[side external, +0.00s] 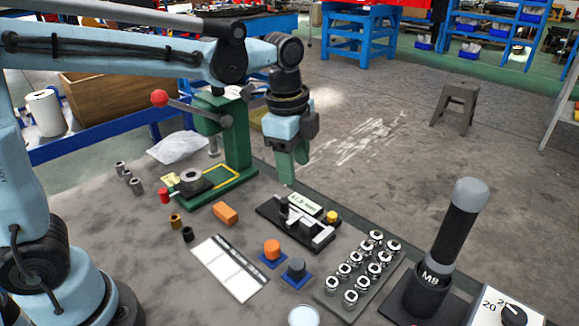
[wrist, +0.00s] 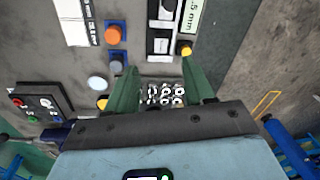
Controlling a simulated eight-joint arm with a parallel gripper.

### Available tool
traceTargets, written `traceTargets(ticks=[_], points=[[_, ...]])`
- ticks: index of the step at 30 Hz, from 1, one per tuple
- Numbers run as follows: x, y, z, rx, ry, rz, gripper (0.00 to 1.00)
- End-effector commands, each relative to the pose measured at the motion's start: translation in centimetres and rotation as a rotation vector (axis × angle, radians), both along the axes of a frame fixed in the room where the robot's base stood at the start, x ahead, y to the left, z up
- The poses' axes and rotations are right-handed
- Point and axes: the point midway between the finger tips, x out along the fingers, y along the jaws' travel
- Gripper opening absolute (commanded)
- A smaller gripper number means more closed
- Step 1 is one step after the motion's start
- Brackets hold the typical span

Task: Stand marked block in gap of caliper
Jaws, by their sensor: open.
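The caliper (side external: 297,222) lies on a black base, with silver jaws, a pale display and a yellow knob (side external: 332,217). Part of it also shows at the top of the wrist view (wrist: 163,18). A loose orange block (side external: 225,213) lies on the bench left of the caliper. No marking on it is readable, so I cannot tell if it is the marked block. My gripper (side external: 288,178) hangs above and behind the caliper, fingers down. In the wrist view my gripper (wrist: 160,67) is open, with nothing held between its green fingers.
A green press (side external: 236,150) stands behind the block. Orange (side external: 272,248) and grey knobs on blue bases, a white card (side external: 230,267) and a tray of shiny nuts (side external: 345,298) lie in front. A black M8 post (side external: 452,235) rises at right.

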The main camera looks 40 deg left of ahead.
Motion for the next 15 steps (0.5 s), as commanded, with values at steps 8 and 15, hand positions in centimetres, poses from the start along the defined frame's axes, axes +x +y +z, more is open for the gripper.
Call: traceTargets(ticks=[8, 15], points=[[-4.9, 4.0, 0.5, -0.134, -0.198, 0.540, 0.53], [-8.6, 6.5, -1.0, -0.305, -0.344, 0.961, 0.53]])
